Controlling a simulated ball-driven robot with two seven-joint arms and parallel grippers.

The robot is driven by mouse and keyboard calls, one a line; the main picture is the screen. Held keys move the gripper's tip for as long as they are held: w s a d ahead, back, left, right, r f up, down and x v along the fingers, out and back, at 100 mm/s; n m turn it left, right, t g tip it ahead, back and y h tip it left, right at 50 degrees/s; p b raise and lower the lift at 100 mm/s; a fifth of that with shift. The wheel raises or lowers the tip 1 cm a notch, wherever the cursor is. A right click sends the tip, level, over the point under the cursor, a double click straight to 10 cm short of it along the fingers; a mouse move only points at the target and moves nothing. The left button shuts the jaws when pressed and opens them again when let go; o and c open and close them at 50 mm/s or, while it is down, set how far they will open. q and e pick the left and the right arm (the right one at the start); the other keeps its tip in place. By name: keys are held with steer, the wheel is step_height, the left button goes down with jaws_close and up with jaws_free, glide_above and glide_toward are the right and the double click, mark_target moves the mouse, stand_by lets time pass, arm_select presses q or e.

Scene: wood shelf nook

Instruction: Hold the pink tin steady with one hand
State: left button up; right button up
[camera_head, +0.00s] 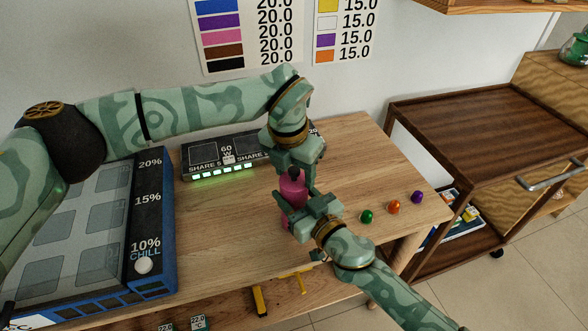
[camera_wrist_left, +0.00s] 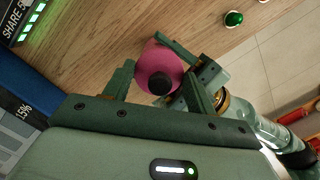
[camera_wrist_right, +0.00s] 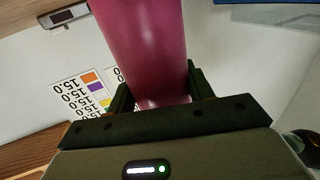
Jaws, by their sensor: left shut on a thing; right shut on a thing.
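The pink tin (camera_head: 292,188) stands on the wooden table, with a dark knob on top. My left gripper (camera_head: 294,172) is shut on the tin's upper part from above; in the left wrist view the pink tin (camera_wrist_left: 160,70) sits between its fingers, the dark knob facing the camera. My right gripper (camera_head: 298,210) is shut on the tin lower down, from the front right. In the right wrist view the tin (camera_wrist_right: 145,45) fills the space between the fingers. The tin's lower part is mostly hidden by the right gripper in the head view.
A blue-edged chill panel (camera_head: 150,225) is at the left. A lit device (camera_head: 215,155) stands behind. A brown cart (camera_head: 470,125) is at the right.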

mark_target(294, 169)
arm_select(q)
steer(key=shift+r, duration=0.15)
stand_by(0.5)
steer(key=shift+r, duration=1)
steer(key=shift+r, duration=2)
arm_select(e)
steer(key=o, duration=1.5)
steer(key=shift+c, duration=0.2)
